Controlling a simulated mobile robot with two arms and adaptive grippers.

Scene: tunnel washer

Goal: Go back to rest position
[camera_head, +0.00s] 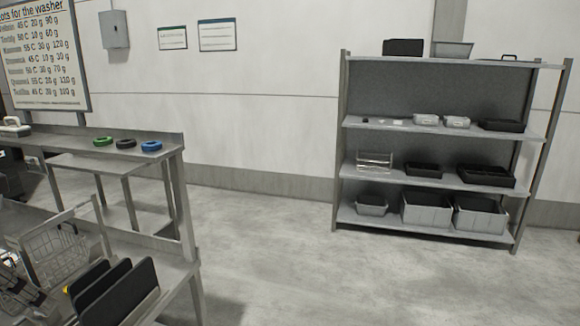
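My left gripper cannot be picked out clearly. Some thin metal parts (12,278) at the lower left edge are cut off by the frame, and I cannot tell whether they belong to it or to a wire rack. Whether it is open or shut does not show. My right gripper is not in the head view. I see nothing held by a gripper.
A grey bench (68,138) stands left, with green (103,142), black (126,144) and blue (151,146) rings. A wire basket (55,255) and dark upright plates (115,285) are at lower left. A bin shelf (440,190) stands at right. The middle floor (270,245) is clear.

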